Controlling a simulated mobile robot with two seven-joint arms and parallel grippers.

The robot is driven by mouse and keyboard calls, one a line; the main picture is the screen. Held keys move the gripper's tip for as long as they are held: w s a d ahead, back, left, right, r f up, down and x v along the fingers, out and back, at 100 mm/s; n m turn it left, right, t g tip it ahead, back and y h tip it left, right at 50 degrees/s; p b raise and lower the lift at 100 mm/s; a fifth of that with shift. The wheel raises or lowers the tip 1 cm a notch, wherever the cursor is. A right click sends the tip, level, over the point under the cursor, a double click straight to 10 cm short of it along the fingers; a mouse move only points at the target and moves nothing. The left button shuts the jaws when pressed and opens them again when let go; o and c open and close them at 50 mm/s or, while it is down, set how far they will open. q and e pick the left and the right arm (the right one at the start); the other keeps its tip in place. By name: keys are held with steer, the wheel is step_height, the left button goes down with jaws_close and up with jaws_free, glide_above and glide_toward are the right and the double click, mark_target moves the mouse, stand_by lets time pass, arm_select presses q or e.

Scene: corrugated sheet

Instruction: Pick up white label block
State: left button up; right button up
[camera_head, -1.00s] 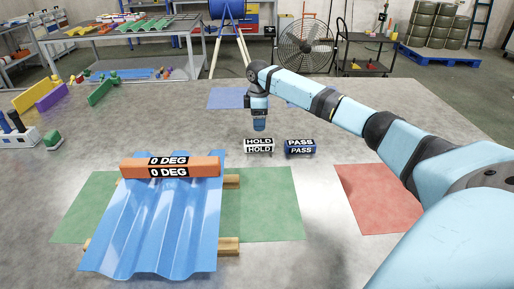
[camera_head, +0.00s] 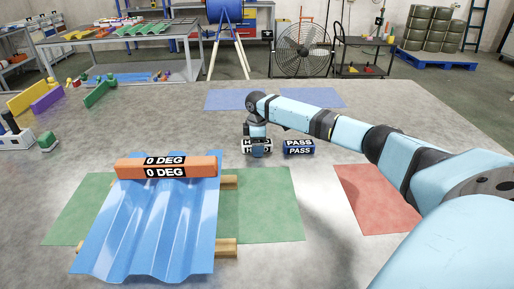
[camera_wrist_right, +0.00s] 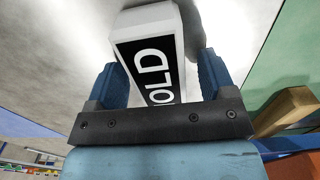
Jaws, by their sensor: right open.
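The white label block (camera_head: 247,147), marked HOLD in black and white, stands on the grey table. My right gripper (camera_head: 258,150) is right over it in the head view and hides the middle of its lettering. In the right wrist view the white block (camera_wrist_right: 150,50) lies between the two blue fingers of my right gripper (camera_wrist_right: 160,78). The fingers are open, with a small gap showing beside the block at the right finger. The left gripper does not show.
A blue PASS block (camera_head: 299,147) stands close to the right of the white block. A blue corrugated sheet (camera_head: 150,225) with an orange 0 DEG bar (camera_head: 167,166) lies at the front left on a green mat (camera_head: 270,200). A red mat (camera_head: 370,200) is at right.

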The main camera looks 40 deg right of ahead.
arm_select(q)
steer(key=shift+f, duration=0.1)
arm_select(e)
steer(key=c, duration=1)
